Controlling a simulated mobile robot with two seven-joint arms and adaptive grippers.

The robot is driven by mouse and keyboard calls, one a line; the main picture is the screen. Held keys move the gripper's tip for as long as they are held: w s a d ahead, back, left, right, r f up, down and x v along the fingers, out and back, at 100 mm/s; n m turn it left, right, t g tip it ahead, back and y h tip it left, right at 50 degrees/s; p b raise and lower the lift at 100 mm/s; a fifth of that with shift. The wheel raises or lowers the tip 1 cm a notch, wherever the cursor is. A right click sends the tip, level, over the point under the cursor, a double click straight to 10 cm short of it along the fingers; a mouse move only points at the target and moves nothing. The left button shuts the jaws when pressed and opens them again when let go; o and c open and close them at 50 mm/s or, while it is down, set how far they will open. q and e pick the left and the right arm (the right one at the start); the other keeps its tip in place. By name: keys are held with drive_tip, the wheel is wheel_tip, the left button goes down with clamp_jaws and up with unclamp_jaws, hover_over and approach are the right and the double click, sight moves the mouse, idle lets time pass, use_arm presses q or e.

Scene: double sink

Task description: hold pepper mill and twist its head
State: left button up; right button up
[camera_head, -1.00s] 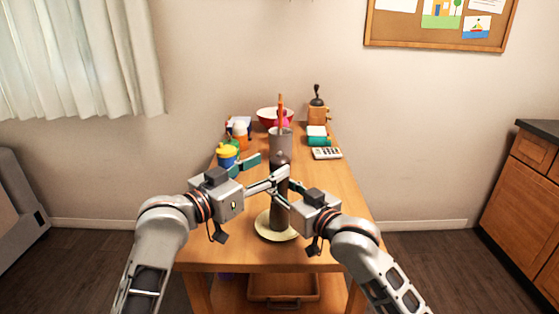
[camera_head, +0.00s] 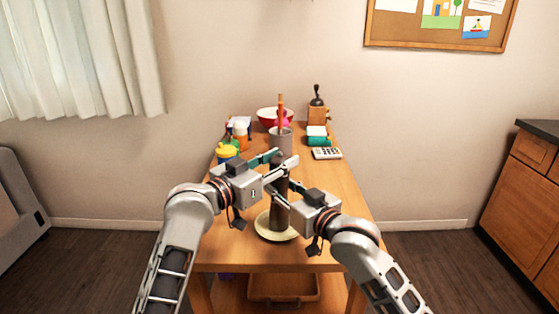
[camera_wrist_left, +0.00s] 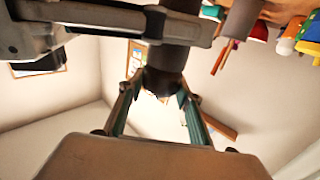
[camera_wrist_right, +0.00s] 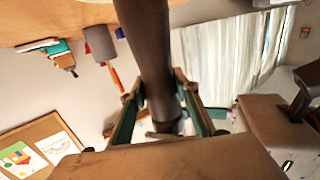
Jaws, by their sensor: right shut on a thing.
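The tall dark brown pepper mill (camera_head: 279,205) stands upright on a pale round plate (camera_head: 262,228) near the table's front. My right gripper (camera_head: 288,187) is shut on the mill's body, below my left gripper. The mill also runs between its fingers in the right wrist view (camera_wrist_right: 150,50). My left gripper (camera_head: 277,160) is at the mill's head, with one finger on either side and the jaws open. In the left wrist view the dark mill (camera_wrist_left: 166,62) shows between the fingers. The left fingers partly hide the head in the head view.
Behind the mill stand a grey cup (camera_head: 281,141) with an orange stick, a red bowl (camera_head: 268,113) and a coffee grinder (camera_head: 317,112). A yellow-lidded blue jar (camera_head: 228,152) is at left, a calculator (camera_head: 327,153) at right. The table's right front is clear.

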use_arm(q)
drive_tip(key=shift+d+r+m+g+h, duration=0.1)
drive_tip(key=shift+m+g+h, duration=0.2)
drive_tip(key=shift+m, duration=0.1)
drive_tip(key=shift+h, duration=0.3)
drive_tip(key=shift+m+g+h, duration=0.7)
drive_tip(key=shift+m+g, duration=0.2)
drive_tip(key=shift+g, duration=0.2)
drive_tip(key=shift+w+f+m+g+h, duration=0.15)
drive_tip(key=shift+m+g+h, duration=0.5)
drive_tip(key=shift+g, duration=0.45)
drive_tip(key=shift+s+f+m+g+h, duration=0.15)
drive_tip(key=shift+m+g+h, duration=0.5)
drive_tip(key=shift+g, duration=0.45)
drive_tip(key=shift+w+a+r+m+g+h, duration=0.15)
drive_tip(key=shift+m+g+h, duration=0.15)
drive_tip(key=shift+m+g, duration=1.1)
drive_tip(key=shift+w+a+m+g+h, duration=0.1)
drive_tip(key=shift+m+g+h, duration=0.2)
drive_tip(key=shift+m+g, duration=1.1)
drive_tip(key=shift+s+g, duration=0.15)
drive_tip(key=shift+g, duration=0.95)
drive_tip(key=o, duration=1.1)
drive_tip(key=shift+d, duration=0.1)
